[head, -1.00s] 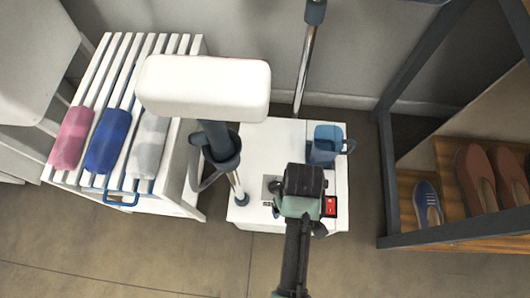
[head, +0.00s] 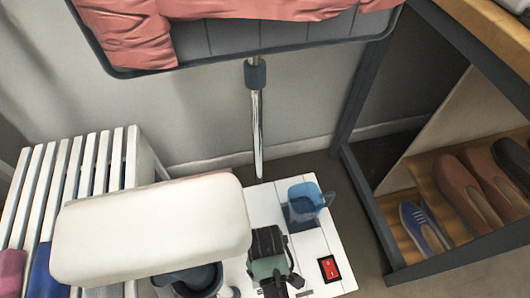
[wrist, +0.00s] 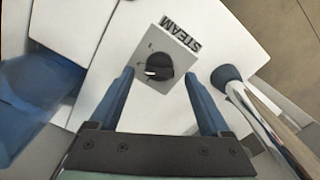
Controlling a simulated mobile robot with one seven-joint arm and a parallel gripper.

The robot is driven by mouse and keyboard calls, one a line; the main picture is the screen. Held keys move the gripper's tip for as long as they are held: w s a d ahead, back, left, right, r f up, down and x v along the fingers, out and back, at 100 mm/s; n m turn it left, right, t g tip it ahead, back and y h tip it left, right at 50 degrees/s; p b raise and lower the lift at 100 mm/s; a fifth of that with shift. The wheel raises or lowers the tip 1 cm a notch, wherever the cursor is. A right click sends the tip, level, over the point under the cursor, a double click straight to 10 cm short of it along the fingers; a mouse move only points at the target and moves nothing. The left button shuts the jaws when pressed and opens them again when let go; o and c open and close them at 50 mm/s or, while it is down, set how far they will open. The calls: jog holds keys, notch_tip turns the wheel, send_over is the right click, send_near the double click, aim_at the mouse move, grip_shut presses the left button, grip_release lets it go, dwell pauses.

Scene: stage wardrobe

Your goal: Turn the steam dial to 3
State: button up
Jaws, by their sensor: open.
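The steam dial (wrist: 158,67) is a round black knob on a square grey plate, with the word STEAM printed beside it. A white mark shows at the knob's lower left in the wrist view. The scale marks on the plate are too small to read. My gripper (wrist: 159,75) is open, with one blue finger on either side of the plate's lower part; I cannot tell whether either touches the knob. In the head view my gripper (head: 268,262) is over the white steamer base (head: 262,206) and hides the dial.
On the base are a red switch (head: 330,268) and a blue translucent container (head: 303,208). A chrome pole (head: 257,130) rises behind. A slatted bench (head: 75,165) stands left, a shoe rack (head: 365,150) right.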

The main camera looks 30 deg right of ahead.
jog(key=shift+f+b, duration=0.55)
jog(key=shift+f, duration=0.85)
jog(key=shift+c, duration=0.3)
grip_shut()
